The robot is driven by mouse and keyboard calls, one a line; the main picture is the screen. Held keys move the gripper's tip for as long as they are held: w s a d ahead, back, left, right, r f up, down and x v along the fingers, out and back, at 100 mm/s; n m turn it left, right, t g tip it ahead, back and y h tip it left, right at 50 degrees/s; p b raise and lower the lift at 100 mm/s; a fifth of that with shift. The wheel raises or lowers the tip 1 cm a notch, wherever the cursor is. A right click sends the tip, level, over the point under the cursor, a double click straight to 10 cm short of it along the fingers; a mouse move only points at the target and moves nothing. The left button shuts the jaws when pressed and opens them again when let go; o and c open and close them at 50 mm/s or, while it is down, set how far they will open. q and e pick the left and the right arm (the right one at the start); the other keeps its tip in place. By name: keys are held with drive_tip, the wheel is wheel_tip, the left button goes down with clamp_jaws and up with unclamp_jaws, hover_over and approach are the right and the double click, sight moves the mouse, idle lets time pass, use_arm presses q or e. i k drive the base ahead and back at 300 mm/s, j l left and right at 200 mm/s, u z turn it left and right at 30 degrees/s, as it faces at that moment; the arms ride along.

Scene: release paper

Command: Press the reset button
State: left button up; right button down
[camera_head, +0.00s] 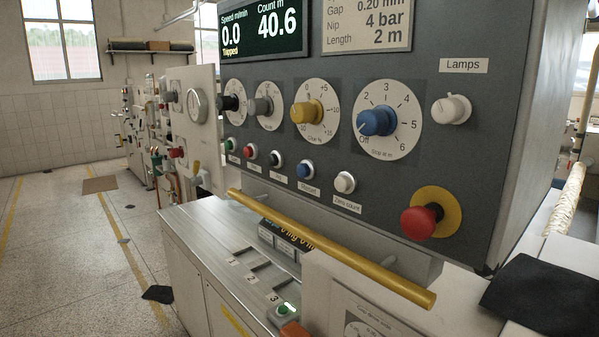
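A dark grey control panel (400,160) fills the middle and right. The white one is labelled "Zero count". The display (262,27) shows speed 0.0, count 40.6 and "Tripped". Neither of my grippers is in view.
A yellow bar (330,247) runs across in front of the panel below the buttons. A red mushroom button (420,221) on a yellow disc sits at lower right. Several dials, including a blue knob (376,122), lie above the row. Open floor (60,260) is at left.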

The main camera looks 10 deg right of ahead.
sight(302, 170)
drive_tip(key=j+z, duration=0.2)
drive_tip(key=z, duration=0.2)
drive_tip(key=j+z, duration=0.25)
drive_tip(key=z, duration=0.15)
drive_tip(key=j+z, duration=0.1)
drive_tip(key=j, duration=0.3)
drive_tip(key=k+j, duration=0.15)
drive_tip(key=j, duration=0.25)
drive_tip(key=j+z, duration=0.15)
drive_tip(key=j, duration=0.3)
drive_tip(key=k+j, duration=0.15)
drive_tip(key=j, duration=0.2)
drive_tip(key=k+j+z, duration=0.15)
drive_tip(key=j, duration=0.65)
drive_tip(key=k+j+z, duration=0.15)
drive_tip(key=j, duration=0.25)
